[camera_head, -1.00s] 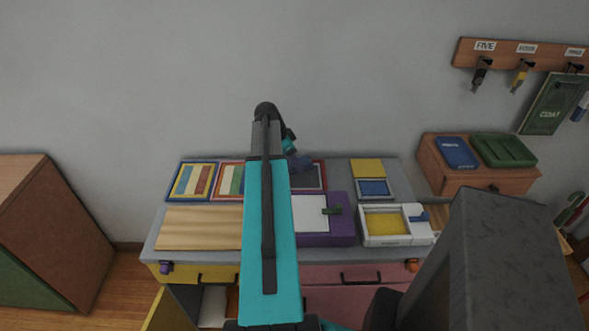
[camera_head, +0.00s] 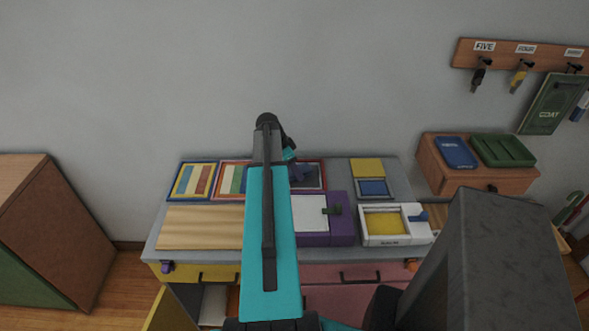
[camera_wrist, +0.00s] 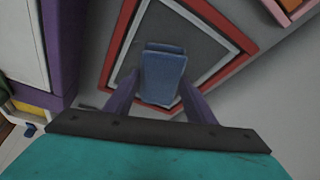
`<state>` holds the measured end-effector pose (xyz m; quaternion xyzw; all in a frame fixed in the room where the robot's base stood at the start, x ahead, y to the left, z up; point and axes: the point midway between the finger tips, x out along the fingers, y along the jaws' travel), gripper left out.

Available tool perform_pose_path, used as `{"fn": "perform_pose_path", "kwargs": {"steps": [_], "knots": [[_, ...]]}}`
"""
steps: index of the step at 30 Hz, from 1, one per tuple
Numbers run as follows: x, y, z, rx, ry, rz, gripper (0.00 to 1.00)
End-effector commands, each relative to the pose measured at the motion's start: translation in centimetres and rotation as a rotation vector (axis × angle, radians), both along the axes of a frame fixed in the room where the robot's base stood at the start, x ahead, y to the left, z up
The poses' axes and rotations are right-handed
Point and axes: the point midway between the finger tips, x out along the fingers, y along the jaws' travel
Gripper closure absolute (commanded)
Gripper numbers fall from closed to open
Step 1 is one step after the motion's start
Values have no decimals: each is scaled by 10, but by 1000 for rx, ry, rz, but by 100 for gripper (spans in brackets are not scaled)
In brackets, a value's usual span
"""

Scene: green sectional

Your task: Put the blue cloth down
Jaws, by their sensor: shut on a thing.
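My gripper (camera_wrist: 162,92) has two purple fingers, shut on the blue cloth (camera_wrist: 164,72), a small folded block between the fingertips in the wrist view. Behind the cloth is a dark grey panel with a white and red border (camera_wrist: 222,22). Whether the cloth touches the panel or hangs above it, I cannot tell. In the head view my gripper (camera_head: 300,172) is over this red-bordered panel (camera_head: 321,177) at the back of the counter. My arm hides part of it, and the cloth is hard to make out there.
Striped framed panels (camera_head: 192,181) lie to the left, with a wooden board (camera_head: 198,228) in front. A purple box (camera_head: 341,222) and a white tray with a yellow inside (camera_head: 410,237) stand to the right. A wall is close behind the counter. A yellow door (camera_head: 166,312) is open below.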

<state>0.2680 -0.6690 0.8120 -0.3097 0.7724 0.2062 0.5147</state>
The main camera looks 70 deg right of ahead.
Motion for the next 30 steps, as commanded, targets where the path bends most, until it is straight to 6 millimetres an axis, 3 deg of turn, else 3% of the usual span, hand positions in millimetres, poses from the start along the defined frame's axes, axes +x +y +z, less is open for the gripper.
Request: {"fn": "perform_pose_path", "kwargs": {"steps": [3, 4, 7, 22, 30], "knots": [[0, 0, -3, 0, 0, 0, 72], [0, 0, -3, 0, 0, 0, 47], [0, 0, -2, 0, 0, 0, 31], [1, 1, 2, 0, 0, 1, 31], [8, 7, 22, -1, -1, 2, 31]]}}
